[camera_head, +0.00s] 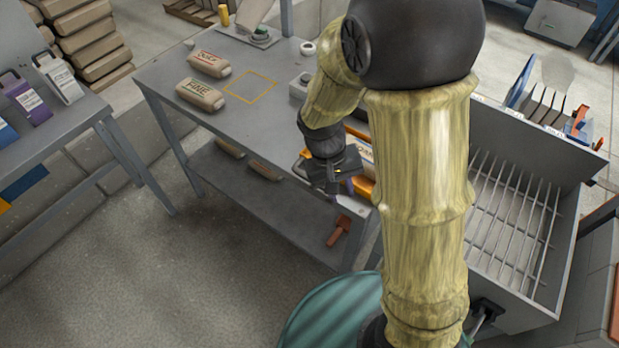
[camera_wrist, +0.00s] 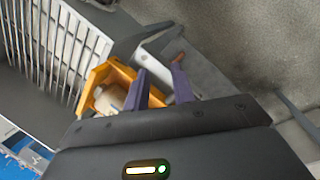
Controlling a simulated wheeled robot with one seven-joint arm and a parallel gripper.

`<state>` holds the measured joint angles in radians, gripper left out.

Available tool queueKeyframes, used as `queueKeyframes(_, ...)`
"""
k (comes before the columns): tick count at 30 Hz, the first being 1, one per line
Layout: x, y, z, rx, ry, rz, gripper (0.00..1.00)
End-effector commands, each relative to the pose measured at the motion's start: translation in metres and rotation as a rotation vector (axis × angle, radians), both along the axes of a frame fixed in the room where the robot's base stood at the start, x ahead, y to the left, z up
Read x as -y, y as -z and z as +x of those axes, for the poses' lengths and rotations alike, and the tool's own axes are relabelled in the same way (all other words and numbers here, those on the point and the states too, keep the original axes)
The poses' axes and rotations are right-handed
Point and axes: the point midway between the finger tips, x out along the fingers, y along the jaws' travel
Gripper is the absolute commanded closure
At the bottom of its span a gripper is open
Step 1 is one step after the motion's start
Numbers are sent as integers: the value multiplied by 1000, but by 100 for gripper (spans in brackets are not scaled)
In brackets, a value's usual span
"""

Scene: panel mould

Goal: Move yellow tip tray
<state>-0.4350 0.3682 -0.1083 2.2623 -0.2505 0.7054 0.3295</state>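The yellow tip tray (camera_head: 362,187) sits at the right end of the grey workbench, partly hidden behind my arm and gripper. In the wrist view the tray (camera_wrist: 93,82) holds a pale bag or block (camera_wrist: 108,100). My gripper (camera_head: 345,186) is at the tray's near side, pointing down. In the wrist view its two purple fingers stand apart (camera_wrist: 160,82), with part of the yellow tray showing between their lower parts. I cannot tell whether either finger touches the tray.
The grey workbench (camera_head: 165,75) carries two labelled bags (camera_head: 202,95) and a yellow outlined square (camera_head: 250,87). A barred grate bin (camera_head: 515,225) stands to the right. A red-brown tool (camera_head: 339,230) lies on the lower shelf. Open floor (camera_head: 130,270) lies at the left front.

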Motion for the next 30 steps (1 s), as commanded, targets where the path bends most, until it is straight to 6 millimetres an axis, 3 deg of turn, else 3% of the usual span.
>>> queueKeyframes(5, -39, 25, 12, -66, -107, -241, 75)
queueKeyframes(11, -86, 45, 23, -14, -220, -549, 75)
queueKeyframes(21, -191, 60, 19, 357, -397, -1004, 75)
queueKeyframes(24, -209, 61, 15, 441, -419, -1056, 75)
queueKeyframes(30, -215, 60, 13, 474, -423, -1074, 75)
